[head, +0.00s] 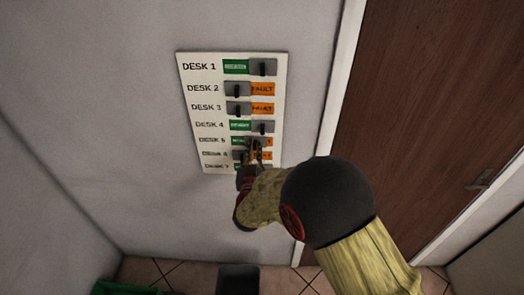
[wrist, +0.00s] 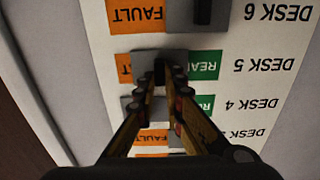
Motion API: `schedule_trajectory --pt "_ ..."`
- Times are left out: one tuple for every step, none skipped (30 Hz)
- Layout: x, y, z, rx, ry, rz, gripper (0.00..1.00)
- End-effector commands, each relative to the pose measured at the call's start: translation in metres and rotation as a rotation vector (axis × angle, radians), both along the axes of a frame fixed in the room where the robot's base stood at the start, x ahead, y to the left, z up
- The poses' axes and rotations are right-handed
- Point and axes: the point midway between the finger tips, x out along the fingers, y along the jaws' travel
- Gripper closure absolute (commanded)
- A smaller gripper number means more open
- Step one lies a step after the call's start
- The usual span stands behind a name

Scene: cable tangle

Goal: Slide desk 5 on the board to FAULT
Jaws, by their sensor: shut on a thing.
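The white board (head: 187,85) hangs on the wall with rows of grey sliders between green and orange labels. The desk 5 row (wrist: 256,68) appears upside down in the wrist view. Its grey slider (wrist: 143,58) stands midway, covering part of the orange FAULT label (wrist: 124,70) and part of the green label (wrist: 206,65). My gripper (wrist: 160,80) is shut on the dark knob of this slider. In the head view my gripper (head: 252,150) reaches the board's lower rows and hides part of them.
The desk 6 slider (wrist: 209,14) and desk 4 slider (head: 262,127) lie close on either side of my fingers. A brown door (head: 425,110) is to the right. A dark bin (head: 238,279) and a green container (head: 122,289) stand on the floor below.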

Motion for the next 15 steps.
schedule_trajectory --pt "0.0 0.015 -0.002 0.004 -0.005 0.006 1.0" --pt "0.0 0.023 -0.002 0.003 -0.005 0.006 1.0" --pt "0.001 0.031 -0.002 0.004 -0.005 0.005 1.0" --pt "0.001 0.037 -0.002 0.003 -0.005 0.005 1.0" --pt "0.001 0.041 -0.002 0.002 -0.004 0.004 1.0" --pt "0.002 0.046 -0.001 0.002 -0.004 0.003 1.0" --pt "0.002 0.049 -0.001 0.003 -0.004 0.002 1.0" --pt "0.002 0.052 0.0 0.003 -0.003 0.002 1.0" --pt "0.002 0.054 0.0 0.002 -0.003 0.002 1.0" --pt "0.002 0.054 0.001 0.001 -0.003 0.002 1.0" --pt "0.002 0.055 0.001 0.001 -0.003 0.002 1.0" --pt "0.002 0.055 0.001 0.001 -0.003 0.002 1.0" --pt "0.002 0.055 0.001 0.001 -0.003 0.002 1.0" --pt "0.002 0.055 0.002 0.001 -0.003 0.003 1.0" --pt "0.002 0.055 0.002 0.001 -0.003 0.003 1.0"
